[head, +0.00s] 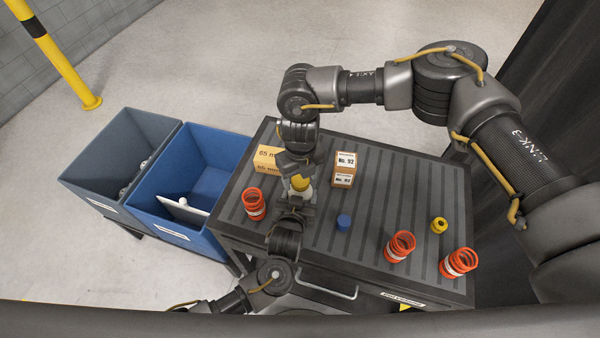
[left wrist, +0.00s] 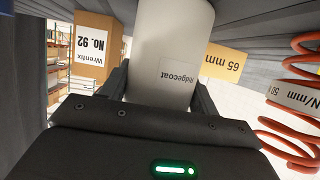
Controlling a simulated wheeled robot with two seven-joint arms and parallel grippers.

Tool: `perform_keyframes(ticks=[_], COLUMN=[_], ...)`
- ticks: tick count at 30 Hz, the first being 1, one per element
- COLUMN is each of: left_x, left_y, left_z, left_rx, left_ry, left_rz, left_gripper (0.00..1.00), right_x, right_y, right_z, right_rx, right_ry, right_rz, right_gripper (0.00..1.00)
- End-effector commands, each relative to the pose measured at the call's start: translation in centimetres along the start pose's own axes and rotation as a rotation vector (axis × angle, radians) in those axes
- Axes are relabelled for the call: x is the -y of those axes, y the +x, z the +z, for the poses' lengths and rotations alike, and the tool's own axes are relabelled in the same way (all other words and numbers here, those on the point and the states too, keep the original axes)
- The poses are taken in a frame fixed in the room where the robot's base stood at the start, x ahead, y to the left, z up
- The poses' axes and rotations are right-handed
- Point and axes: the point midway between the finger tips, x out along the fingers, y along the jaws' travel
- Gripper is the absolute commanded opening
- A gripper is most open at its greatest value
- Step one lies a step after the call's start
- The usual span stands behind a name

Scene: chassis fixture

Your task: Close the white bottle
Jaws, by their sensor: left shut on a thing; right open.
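The white bottle (left wrist: 172,45), labelled Ridgecoat, stands between the fingers of my left gripper (left wrist: 160,92), which is shut on it. In the head view my left gripper (head: 293,209) reaches in from the front and hides most of the bottle. A yellow cap (head: 300,183) shows at the bottle's top. My right gripper (head: 297,174) is open, just above and close against the yellow cap; whether its fingers touch the cap is unclear. A blue cap (head: 344,221) and a yellow ring-like piece (head: 439,225) lie apart on the ribbed table (head: 350,200).
An orange spring (head: 254,204) stands left of the bottle; two more orange springs (head: 400,246) (head: 459,263) stand at the front right. Cartons (head: 344,173) (head: 267,158) stand behind. A blue bin (head: 205,170) and a grey bin (head: 118,150) are at left. The table's right-hand middle is mostly clear.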

Motion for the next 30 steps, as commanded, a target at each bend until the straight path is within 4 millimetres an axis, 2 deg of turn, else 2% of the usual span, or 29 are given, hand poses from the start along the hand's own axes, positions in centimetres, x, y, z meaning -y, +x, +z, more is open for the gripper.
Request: perform_keyframes(ticks=[3, 14, 18, 24, 29, 30], left_x=[0.0, 0.0, 0.0, 0.0, -0.01, -0.01], left_y=[0.0, 0.0, 0.0, 0.0, 0.0, 0.0], left_z=[0.0, 0.01, 0.01, 0.01, 0.01, 0.01], left_rx=[0.0, 0.0, 0.0, 0.0, 0.0, 0.0], left_ry=[0.0, 0.0, 0.0, 0.0, 0.0, 0.0], left_rz=[0.0, 0.0, 0.0, 0.0, 0.0, 0.0], left_gripper=[0.0, 0.0, 0.0, 0.0, 0.0, 0.0], right_x=[-0.02, -0.02, -0.09, -0.16, -0.1, -0.1], right_y=[-0.01, -0.02, 0.01, 0.06, 0.0, 0.0], right_z=[0.0, 0.0, -0.01, -0.02, 0.01, 0.01], right_rx=[0.0, 0.0, 0.0, -0.001, 0.0, 0.0], right_ry=[0.0, 0.0, 0.064, 0.411, 0.423, 0.422], right_rz=[0.0, 0.0, 0.003, 0.004, 0.002, 0.002], right_gripper=[0.62, 0.16, 0.16, 0.16, 0.16, 0.47])
